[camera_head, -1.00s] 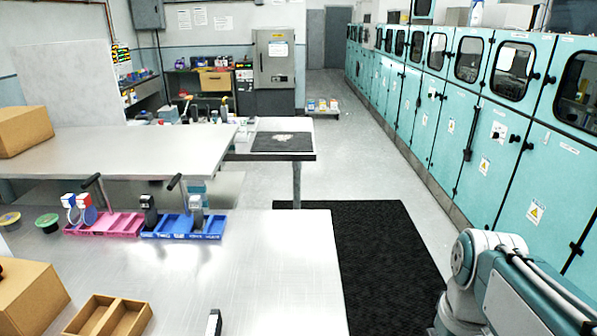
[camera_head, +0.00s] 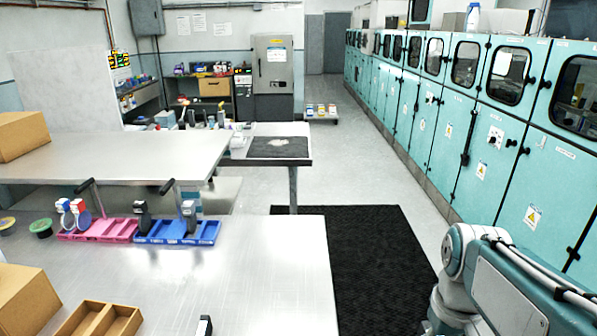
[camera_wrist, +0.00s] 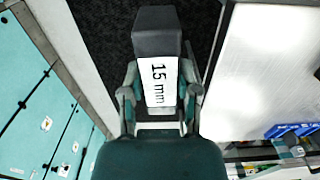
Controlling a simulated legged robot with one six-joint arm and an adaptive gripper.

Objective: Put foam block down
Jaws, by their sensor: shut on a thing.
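A dark grey block with a white label reading "15 mm" (camera_wrist: 157,35), which I take as the foam block, is in the wrist view. My gripper (camera_wrist: 158,92) is shut on it, with one finger on each side. The block is held in the air beside the table edge, with the dark floor mat showing behind it. My gripper and the block are out of the head view; only part of my arm shows there at lower right.
The near metal table (camera_head: 265,265) has a wide bare area. On it stand a pink tray (camera_head: 100,232), a blue tray (camera_head: 178,233), a divided brown box (camera_head: 95,318) and a small dark item (camera_head: 204,325). Teal cabinets (camera_head: 480,130) line the right. A black mat (camera_head: 365,270) covers the floor.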

